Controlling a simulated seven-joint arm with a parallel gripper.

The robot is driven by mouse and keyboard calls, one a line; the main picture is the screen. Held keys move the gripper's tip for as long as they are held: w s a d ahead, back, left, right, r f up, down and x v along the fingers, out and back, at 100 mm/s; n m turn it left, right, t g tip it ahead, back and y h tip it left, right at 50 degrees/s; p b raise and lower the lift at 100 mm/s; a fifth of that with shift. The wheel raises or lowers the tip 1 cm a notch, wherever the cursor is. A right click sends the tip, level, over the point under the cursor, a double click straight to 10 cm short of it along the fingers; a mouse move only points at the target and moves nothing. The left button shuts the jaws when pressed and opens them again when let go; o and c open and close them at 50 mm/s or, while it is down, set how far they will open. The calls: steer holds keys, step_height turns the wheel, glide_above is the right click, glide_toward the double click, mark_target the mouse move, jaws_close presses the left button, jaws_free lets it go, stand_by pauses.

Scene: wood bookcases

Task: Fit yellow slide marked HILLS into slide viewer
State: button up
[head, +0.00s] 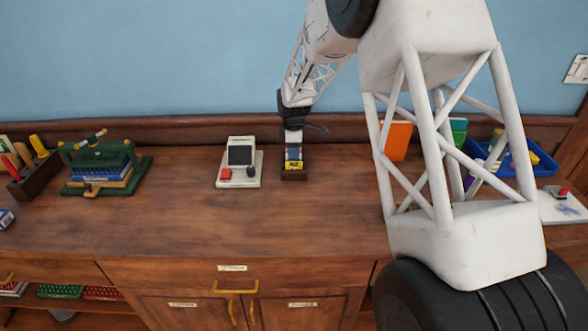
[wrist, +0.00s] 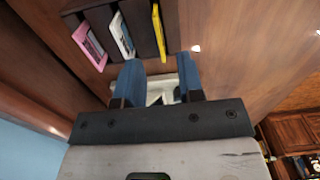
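My gripper (head: 293,155) is at the dark slide holder (head: 294,176) on the counter. Its two blue fingers stand apart in the wrist view (wrist: 159,88), so it is open. The yellow slide (wrist: 158,30) stands on edge in the holder, beyond the fingers; its yellow also shows just below them in the head view (head: 293,165). I cannot read its marking. A pale shape shows between the fingers, and I cannot tell what it is. The off-white slide viewer (head: 241,153), with a dark screen and red button, stands left of the holder.
A pink slide (wrist: 89,44) and a white-edged slide (wrist: 122,36) stand beside the yellow one. A green press (head: 103,165) is at the left. A blue tray (head: 540,165) is at the right, partly behind my arm. The front counter is clear.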

mark_target(294, 168)
steer(key=shift+d+f, duration=0.1)
steer(key=shift+f, duration=2.45)
jaws_close()
